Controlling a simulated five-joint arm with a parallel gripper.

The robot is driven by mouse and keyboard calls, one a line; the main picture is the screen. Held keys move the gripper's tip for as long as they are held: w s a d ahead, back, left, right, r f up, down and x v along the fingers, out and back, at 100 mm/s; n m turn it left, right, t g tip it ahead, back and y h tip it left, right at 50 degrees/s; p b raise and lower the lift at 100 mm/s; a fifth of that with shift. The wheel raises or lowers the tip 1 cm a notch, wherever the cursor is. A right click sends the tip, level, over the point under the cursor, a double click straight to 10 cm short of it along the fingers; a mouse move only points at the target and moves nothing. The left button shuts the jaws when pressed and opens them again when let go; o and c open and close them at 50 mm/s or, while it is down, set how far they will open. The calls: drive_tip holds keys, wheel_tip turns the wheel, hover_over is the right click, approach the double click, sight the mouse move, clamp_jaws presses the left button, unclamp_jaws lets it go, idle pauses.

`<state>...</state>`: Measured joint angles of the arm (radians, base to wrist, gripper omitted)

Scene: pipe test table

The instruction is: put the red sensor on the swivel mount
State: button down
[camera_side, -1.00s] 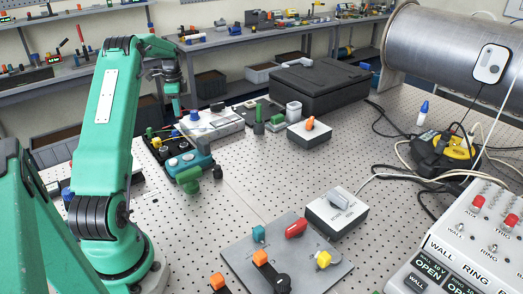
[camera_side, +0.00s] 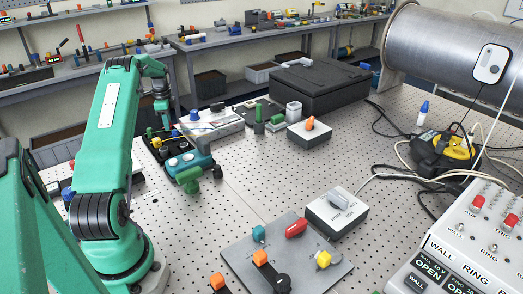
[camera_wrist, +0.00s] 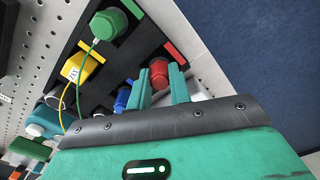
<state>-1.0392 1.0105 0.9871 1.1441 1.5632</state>
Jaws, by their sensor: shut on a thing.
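The red sensor (camera_wrist: 159,75) sits between the two teal fingertips of my gripper (camera_wrist: 161,70) in the wrist view. The fingers are shut on it, and it appears to be at the black rack (camera_wrist: 127,52); whether it is lifted clear cannot be told. In the side view my gripper (camera_side: 163,119) points down over the rack area at the left, and the red sensor is not discernible there. I cannot tell for certain which fixture is the swivel mount; a grey plate (camera_side: 240,256) with coloured parts lies at the front centre.
Green (camera_wrist: 108,23), yellow (camera_wrist: 85,67) and blue (camera_wrist: 122,98) sensors stand close by in the rack, with thin cables. A grey-knobbed box (camera_side: 338,210), an orange-knobbed box (camera_side: 309,135) and a black case (camera_side: 318,88) stand on the perforated table. The table's middle is clear.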

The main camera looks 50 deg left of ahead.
drive_tip(key=shift+f, duration=0.15)
drive_tip(key=c, duration=1.3)
unclamp_jaws()
drive_tip(key=shift+w+r, duration=0.15)
drive_tip(key=shift+r, duration=3.7)
